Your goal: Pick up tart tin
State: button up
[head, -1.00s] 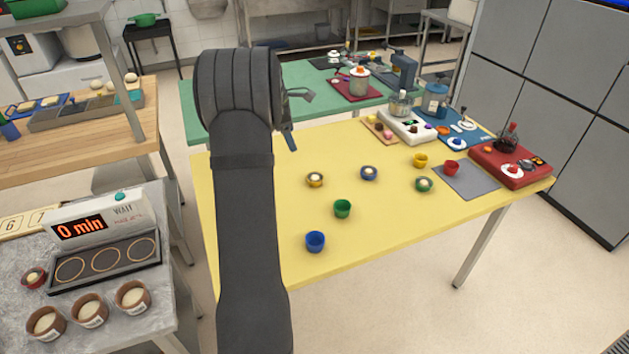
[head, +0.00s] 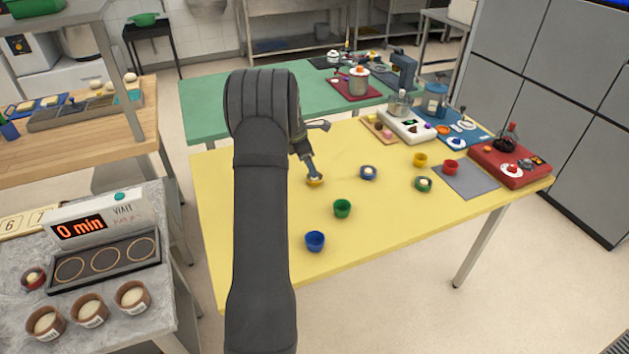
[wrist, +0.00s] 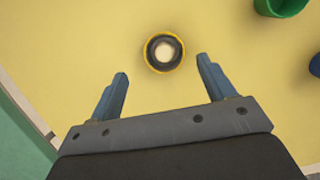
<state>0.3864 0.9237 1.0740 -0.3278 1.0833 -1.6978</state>
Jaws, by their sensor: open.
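A small yellow-rimmed tart tin (wrist: 150,62) with a dark inside and a pale round centre sits upright on the yellow table. In the head view this tin (head: 316,184) is partly hidden behind my gripper (head: 311,172). In the wrist view my gripper (wrist: 162,67) is open and empty, with the tin just beyond and between its fingertips. A blue tin (head: 368,174) and a green tin (head: 424,185), also with pale centres, stand to the right.
An empty-looking green cup (head: 342,209) and a blue cup (head: 315,242) stand nearer the front. Yellow (head: 420,160) and red (head: 451,167) cups stand at the right, beside a grey mat (head: 470,182). The table's left part is clear.

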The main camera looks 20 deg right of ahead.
jog(key=x, duration=0.5)
jog(key=shift+s+f, duration=0.1)
jog(key=shift+s, duration=0.2)
jog(key=shift+a, duration=0.1)
jog(key=shift+c, duration=0.4)
jog(key=c, duration=1)
